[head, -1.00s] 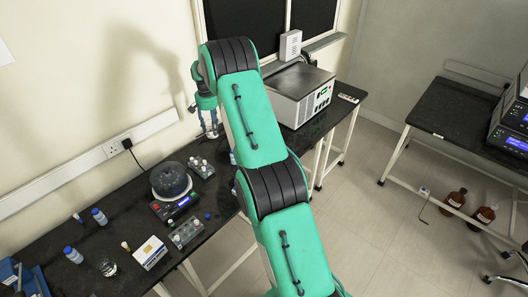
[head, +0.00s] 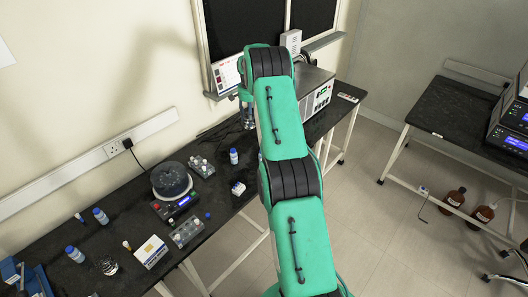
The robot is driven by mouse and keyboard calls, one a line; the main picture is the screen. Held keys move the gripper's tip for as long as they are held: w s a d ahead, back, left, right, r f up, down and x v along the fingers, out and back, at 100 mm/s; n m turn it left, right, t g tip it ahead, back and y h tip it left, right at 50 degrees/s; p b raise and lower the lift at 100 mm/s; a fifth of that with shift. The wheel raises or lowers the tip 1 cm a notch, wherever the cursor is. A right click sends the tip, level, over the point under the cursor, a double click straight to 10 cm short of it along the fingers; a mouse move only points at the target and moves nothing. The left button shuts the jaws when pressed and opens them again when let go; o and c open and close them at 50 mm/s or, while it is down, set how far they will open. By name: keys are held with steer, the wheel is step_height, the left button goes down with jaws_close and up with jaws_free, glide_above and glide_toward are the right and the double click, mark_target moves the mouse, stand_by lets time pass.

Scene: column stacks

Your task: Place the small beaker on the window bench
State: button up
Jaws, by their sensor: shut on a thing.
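My gripper (head: 247,115) points down at the end of my arm, over the dark bench near the window. It is shut on a small, pale thing at its tips, which I take to be the small beaker; its outline is too small and partly hidden to make out clearly. The dark-topped bench (head: 222,193) runs along the wall and on below the window (head: 248,22). I cannot tell whether the held thing touches the bench top. A clear glass vessel (head: 107,265) stands at the bench's near left end.
A boxy instrument (head: 316,92) is right of my gripper, partly behind my arm. Another bench (head: 455,112) stands at right.

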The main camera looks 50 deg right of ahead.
step_height(320, 180, down, 10)
steer(key=shift+r, duration=0.15)
stand_by(0.3)
steer(key=shift+f, duration=2.9)
steer(key=shift+f, duration=0.15)
steer(key=shift+f, duration=1.95)
steer(key=shift+f, duration=0.15)
steer(key=o, duration=1.2)
steer(key=shift+a, duration=0.1)
